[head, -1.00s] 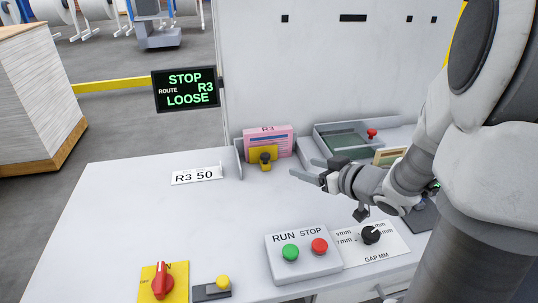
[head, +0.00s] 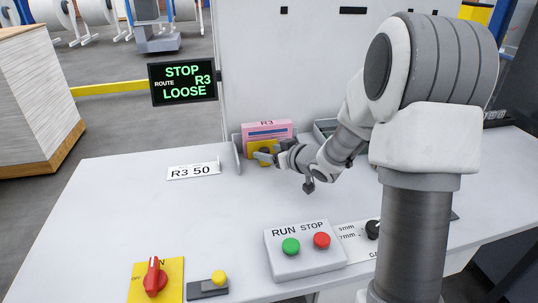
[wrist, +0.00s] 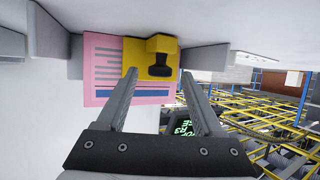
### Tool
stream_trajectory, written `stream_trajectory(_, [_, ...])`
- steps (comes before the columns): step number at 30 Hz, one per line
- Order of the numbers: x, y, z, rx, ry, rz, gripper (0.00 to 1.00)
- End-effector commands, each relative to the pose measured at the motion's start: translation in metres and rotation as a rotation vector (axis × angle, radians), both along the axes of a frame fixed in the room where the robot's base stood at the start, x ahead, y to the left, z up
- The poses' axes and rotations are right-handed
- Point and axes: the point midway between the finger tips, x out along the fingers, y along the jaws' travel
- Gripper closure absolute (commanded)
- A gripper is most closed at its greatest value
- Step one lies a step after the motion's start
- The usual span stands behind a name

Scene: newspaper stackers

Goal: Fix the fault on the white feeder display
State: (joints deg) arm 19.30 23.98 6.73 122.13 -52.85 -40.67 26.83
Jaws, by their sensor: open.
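The display (head: 183,82) at the back left is black with green and white text reading STOP, ROUTE R3, LOOSE. A pink card (head: 268,131) marked R3 stands in a grey holder at the back of the table. A yellow block (head: 259,147) with a dark knob is in front of the card. In the wrist view the yellow block (wrist: 165,52) and dark knob (wrist: 159,70) lie just ahead of the fingers, and the pink card (wrist: 103,88) is behind them. My gripper (head: 266,154) is open, its fingers apart in the wrist view (wrist: 156,95), with nothing clearly between them.
A sign reading R3 50 (head: 193,171) lies left of the holder. A RUN/STOP box (head: 306,254) with green and red buttons is at the front. The table's left middle is clear.

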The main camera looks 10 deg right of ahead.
Motion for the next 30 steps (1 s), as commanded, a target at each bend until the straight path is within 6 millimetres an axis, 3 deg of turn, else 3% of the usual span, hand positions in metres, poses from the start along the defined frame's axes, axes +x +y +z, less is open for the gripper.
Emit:
stream_trajectory(11, [0.0052,0.0023,-0.0020,0.000,0.000,0.000,0.31])
stream_trajectory(22, [0.0049,0.0021,-0.0020,0.000,0.000,0.000,0.98])
stream_trajectory(30, [0.0049,0.0021,-0.0021,0.000,0.000,0.000,1.00])
